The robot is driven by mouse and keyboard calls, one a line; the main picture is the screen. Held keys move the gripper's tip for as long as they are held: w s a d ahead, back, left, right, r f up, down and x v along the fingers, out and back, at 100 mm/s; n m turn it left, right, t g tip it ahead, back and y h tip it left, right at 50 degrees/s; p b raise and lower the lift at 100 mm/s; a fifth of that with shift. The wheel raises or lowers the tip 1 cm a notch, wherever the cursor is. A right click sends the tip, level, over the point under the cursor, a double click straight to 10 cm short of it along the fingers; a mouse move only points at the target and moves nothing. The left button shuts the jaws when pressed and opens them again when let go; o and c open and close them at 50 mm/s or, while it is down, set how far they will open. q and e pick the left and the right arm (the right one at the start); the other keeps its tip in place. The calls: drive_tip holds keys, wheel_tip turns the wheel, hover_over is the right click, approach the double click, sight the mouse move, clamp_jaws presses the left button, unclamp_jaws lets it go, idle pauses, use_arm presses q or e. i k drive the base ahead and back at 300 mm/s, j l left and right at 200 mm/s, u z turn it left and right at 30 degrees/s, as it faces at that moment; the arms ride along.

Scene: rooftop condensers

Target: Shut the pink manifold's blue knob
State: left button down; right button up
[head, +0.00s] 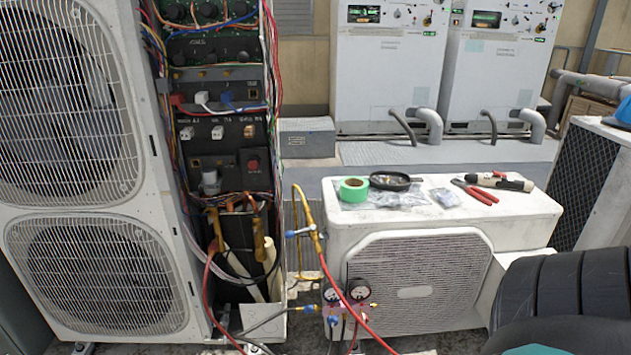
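The manifold (347,313) with a small pinkish body sits low in the head view, in front of the white condenser's left end. It carries two round gauges (333,290), side by side. A small blue part, which looks like the blue knob (332,321), is at its lower left; it is too small to tell how far it is turned. A red part (363,317) is at its lower right. A red hose crosses in front of the manifold, and its lower part is near the bottom edge. Neither of my grippers is in view.
A yellow hose with a blue-handled valve (300,232) hangs just above the manifold. The tall open unit (225,120) with loose wires stands left. Green tape (354,189), pliers (477,191) and bags lie on the white condenser (480,220). A dark ribbed shape fills the lower right.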

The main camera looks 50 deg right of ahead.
sight(333, 321)
drive_tip(key=i+z, duration=0.25)
drive_tip(key=z, duration=0.15)
drive_tip(key=i+j+z, duration=0.15)
drive_tip(key=z, duration=0.2)
drive_tip(key=i+j+z, duration=0.2)
drive_tip(key=z, duration=0.2)
drive_tip(key=i+j+z, duration=0.45)
drive_tip(key=i+j, duration=0.05)
drive_tip(key=j, duration=0.05)
